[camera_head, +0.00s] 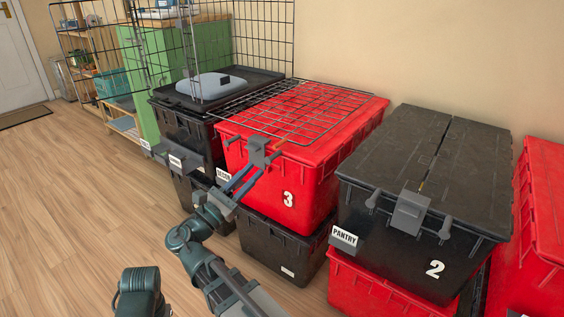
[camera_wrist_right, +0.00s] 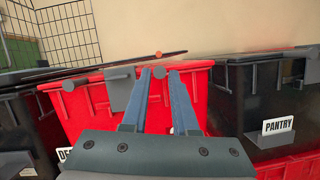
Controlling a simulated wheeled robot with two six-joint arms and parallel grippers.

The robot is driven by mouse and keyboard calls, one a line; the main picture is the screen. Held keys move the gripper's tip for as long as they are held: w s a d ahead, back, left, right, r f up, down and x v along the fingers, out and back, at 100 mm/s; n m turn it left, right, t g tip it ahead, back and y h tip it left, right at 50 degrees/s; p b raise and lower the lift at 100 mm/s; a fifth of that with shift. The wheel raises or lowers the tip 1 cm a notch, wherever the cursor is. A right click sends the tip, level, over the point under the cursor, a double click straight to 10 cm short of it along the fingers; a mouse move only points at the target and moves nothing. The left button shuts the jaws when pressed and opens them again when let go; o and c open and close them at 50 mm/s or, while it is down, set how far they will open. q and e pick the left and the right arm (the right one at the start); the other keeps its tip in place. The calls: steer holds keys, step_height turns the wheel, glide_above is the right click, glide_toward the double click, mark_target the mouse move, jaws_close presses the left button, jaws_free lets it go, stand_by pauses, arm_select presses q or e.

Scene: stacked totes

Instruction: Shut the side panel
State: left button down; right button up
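A wire cage (camera_head: 170,45) stands on the left black tote stack, holding a grey-blue pad (camera_head: 211,85). A wire grid panel (camera_head: 300,108), which looks like the side panel, lies folded down over the red tote 3 (camera_head: 325,185). In the right wrist view a thin dark edge with an orange tip (camera_wrist_right: 158,54) shows above the tote. My right gripper (camera_head: 255,172) is in front of tote 3, below the panel's near edge and close to a grey latch (camera_head: 258,150). In the wrist view its fingers (camera_wrist_right: 160,75) are apart with nothing between them. My left gripper is out of view.
A black tote 2 marked PANTRY (camera_head: 400,255) stands to the right on a red tote. Another red tote (camera_head: 543,220) is at the right edge. A green cabinet (camera_head: 170,80) stands behind the cage. The wooden floor (camera_head: 75,200) at left is clear.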

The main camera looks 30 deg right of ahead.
mark_target(279, 143)
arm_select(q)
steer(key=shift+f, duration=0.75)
arm_select(e)
steer(key=shift+a+f+h, duration=0.1)
steer(key=shift+f+h, duration=0.1)
steer(key=shift+h, duration=0.1)
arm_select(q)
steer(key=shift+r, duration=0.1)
arm_select(e)
steer(key=shift+r, duration=0.1)
